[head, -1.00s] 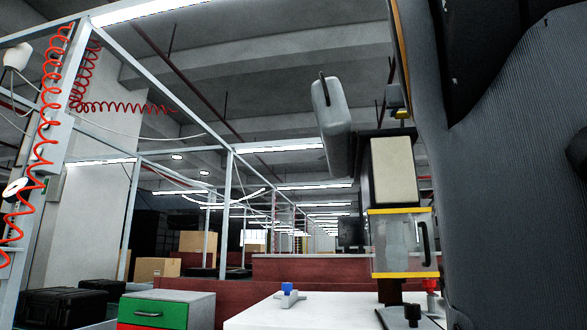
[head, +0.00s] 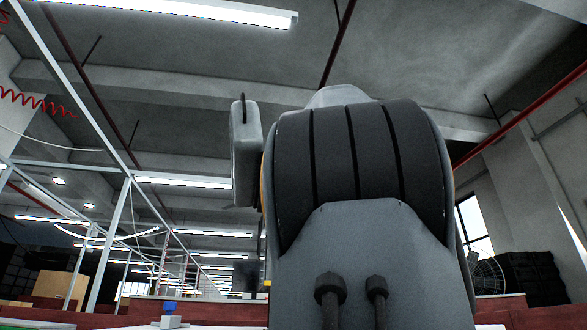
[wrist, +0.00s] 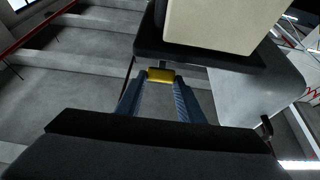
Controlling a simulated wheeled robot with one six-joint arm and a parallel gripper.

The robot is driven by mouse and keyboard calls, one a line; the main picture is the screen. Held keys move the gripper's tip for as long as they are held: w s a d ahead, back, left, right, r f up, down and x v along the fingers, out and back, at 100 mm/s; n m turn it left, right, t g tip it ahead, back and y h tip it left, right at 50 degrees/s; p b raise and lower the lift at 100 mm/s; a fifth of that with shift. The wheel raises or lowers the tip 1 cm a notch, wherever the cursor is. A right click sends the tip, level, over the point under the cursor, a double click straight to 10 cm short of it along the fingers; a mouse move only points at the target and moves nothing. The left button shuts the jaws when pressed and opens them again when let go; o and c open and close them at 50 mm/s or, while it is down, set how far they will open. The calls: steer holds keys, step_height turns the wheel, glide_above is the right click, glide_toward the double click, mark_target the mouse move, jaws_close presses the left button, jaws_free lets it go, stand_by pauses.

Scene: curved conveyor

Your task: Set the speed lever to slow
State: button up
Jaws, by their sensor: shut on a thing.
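In the wrist view my gripper (wrist: 160,80) has two blue fingers shut on a small yellow piece (wrist: 160,75), which looks like the handle of the speed lever. The yellow piece is just below a dark-edged unit with a cream panel (wrist: 220,22). A short dark link seems to lead from the piece up to that unit. Whether the lever stands at slow or another setting cannot be read. In the head view my own arm fills the middle and hides the gripper and the lever.
A grey rounded housing (head: 245,150) shows left of my arm in the head view. Low down is a small blue-topped fitting (head: 170,314). Dark red partitions (head: 115,307) run behind it. Grey frame posts (head: 110,240) stand at left. A fan (head: 488,280) stands at right.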

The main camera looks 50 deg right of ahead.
steer(key=shift+f+b, duration=0.15)
steer(key=shift+b, duration=0.85)
steer(key=o, duration=1.1)
steer(key=shift+c, duration=0.2)
steer(key=b+v, duration=0.3)
steer(key=v, duration=0.5)
steer(key=shift+w, duration=0.15)
